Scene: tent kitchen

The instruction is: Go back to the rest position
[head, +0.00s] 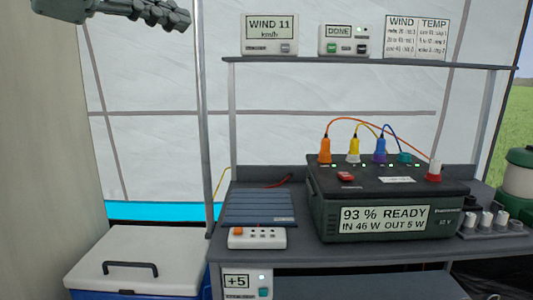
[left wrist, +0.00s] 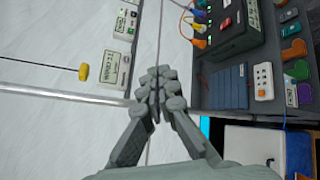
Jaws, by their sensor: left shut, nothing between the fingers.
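My left gripper (head: 183,18) hangs at the upper left of the head view, in front of the pale tent wall. It is high above the cooler and apart from everything. Its grey fingers are together with nothing between them. In the left wrist view the closed fingers (left wrist: 160,84) show in the middle, with the shelf and the dark bench beyond them. My right gripper is not in either view.
The black power station (head: 322,206) reads 93 % READY, with coloured plugs on top. Beside it lie a folded dark panel (head: 259,205) and a white switch box (head: 257,237). A shelf (head: 370,64) holds displays reading WIND 11 and DONE. A white-lidded cooler (head: 140,255) stands left.

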